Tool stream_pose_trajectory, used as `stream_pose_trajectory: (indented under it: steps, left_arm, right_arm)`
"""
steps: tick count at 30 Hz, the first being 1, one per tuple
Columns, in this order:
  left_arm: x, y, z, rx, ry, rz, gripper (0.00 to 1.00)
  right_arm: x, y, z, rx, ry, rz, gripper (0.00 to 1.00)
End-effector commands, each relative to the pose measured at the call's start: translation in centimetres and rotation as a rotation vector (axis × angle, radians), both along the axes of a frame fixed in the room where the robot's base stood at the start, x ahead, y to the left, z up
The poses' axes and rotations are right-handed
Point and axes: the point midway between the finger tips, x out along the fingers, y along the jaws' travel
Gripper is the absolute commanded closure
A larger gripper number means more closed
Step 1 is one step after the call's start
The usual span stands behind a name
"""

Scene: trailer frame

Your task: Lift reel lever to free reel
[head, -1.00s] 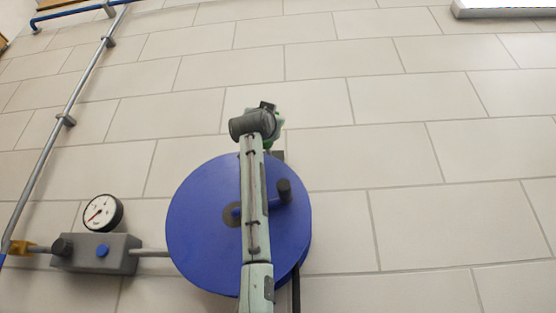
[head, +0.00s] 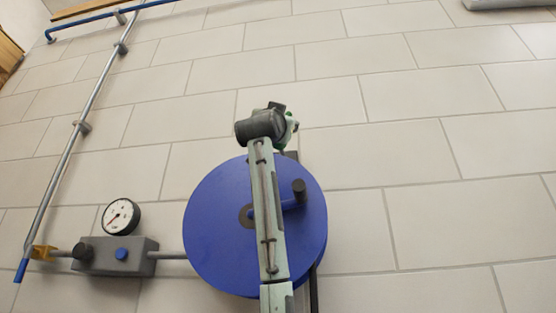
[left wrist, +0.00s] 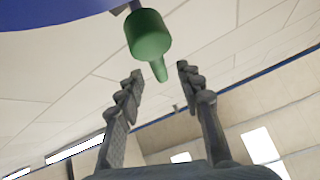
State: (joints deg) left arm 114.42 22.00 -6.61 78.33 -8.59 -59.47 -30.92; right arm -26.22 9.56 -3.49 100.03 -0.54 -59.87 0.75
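The blue reel (head: 222,230) is a round disc on the tiled wall in the head view, with a blue crank and dark knob (head: 299,188). Its blue edge fills the upper left of the left wrist view (left wrist: 50,12). A green lever handle (left wrist: 148,35) hangs there by the reel, its narrow tip pointing down between my fingertips. My left gripper (left wrist: 160,71) is open, with one finger on each side of that tip; I cannot tell if they touch it. In the head view my arm crosses the reel and hides my fingers and most of the lever area. My right gripper is out of view.
A grey block (head: 118,256) with a pressure gauge (head: 121,216) and knobs sits left of the reel, joined to it by a short pipe. A grey pipe (head: 90,112) climbs the wall at left. The wall right of the reel is bare.

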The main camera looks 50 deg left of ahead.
Motion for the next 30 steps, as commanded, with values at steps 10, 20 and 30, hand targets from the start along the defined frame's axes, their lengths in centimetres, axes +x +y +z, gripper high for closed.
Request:
stream_pose_trajectory:
  steps: [10, 20, 30]
  left_arm:
    - [-4.2, -2.9, -4.4, 0.000, -0.001, -0.001, 0.63]
    - [-5.0, -3.5, -5.3, -0.001, 0.001, -0.001, 0.63]
    - [-5.0, -3.5, -5.2, -0.001, 0.000, -0.001, 0.63]
  right_arm:
    - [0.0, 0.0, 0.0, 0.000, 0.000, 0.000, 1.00]
    - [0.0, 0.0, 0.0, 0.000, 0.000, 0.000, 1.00]
    - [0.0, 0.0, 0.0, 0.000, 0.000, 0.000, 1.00]
